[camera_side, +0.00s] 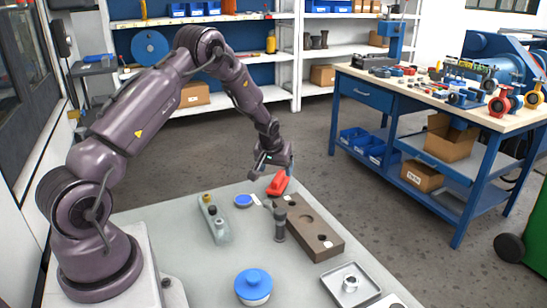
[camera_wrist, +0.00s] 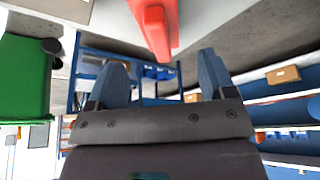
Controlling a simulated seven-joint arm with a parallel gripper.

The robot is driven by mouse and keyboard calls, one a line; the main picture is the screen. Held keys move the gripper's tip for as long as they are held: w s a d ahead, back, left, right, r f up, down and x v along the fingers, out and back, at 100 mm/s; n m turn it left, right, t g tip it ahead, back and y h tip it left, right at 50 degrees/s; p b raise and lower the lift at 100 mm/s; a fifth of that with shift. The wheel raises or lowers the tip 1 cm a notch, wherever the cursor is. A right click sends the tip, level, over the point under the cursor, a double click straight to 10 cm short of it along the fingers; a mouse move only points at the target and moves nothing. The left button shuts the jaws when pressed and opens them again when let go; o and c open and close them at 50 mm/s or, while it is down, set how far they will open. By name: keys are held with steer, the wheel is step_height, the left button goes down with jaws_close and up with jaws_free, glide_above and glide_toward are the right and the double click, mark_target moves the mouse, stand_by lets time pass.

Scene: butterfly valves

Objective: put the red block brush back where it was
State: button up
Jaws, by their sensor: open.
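The red block brush (camera_side: 278,184) lies near the far edge of the grey work table, just beyond the brown block with round recesses. In the wrist view the red brush (camera_wrist: 155,28) shows at the top, beyond and between my fingertips. My gripper (camera_side: 272,166) is over the far table edge, close above the brush in the side view. In the wrist view its two blue-grey fingers (camera_wrist: 162,65) are spread apart with nothing between them. I cannot tell the exact gap between the fingers and the brush. The brush's underside is hidden.
The brown recessed block (camera_side: 310,228) lies at the right, with a dark upright cylinder (camera_side: 280,226) beside it. A grey holder (camera_side: 213,221), blue disc (camera_side: 243,201), blue-lidded tub (camera_side: 253,285) and metal tray (camera_side: 371,288) share the table. Bare tabletop shows left of the tub.

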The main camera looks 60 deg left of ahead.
steer(key=s+d+r+m+t+h, duration=0.1)
steer(key=s+d+r+m, duration=0.15)
steer(key=d+r, duration=0.7)
steer(key=s+d+r+m, duration=0.1)
steer(key=s+d+r, duration=0.4)
steer(key=r, duration=0.7)
steer(key=s+d+r+m+h, duration=0.1)
steer(key=s+d+r+m, duration=0.1)
steer(key=s+d, duration=0.5)
steer(key=s+d+r+m+t+h, duration=0.1)
steer(key=s+d+r+m, duration=0.2)
steer(key=s+d, duration=0.3)
steer(key=s, duration=0.4)
steer(key=shift+s+d+r, duration=0.35)
steer(key=shift+d, duration=0.05)
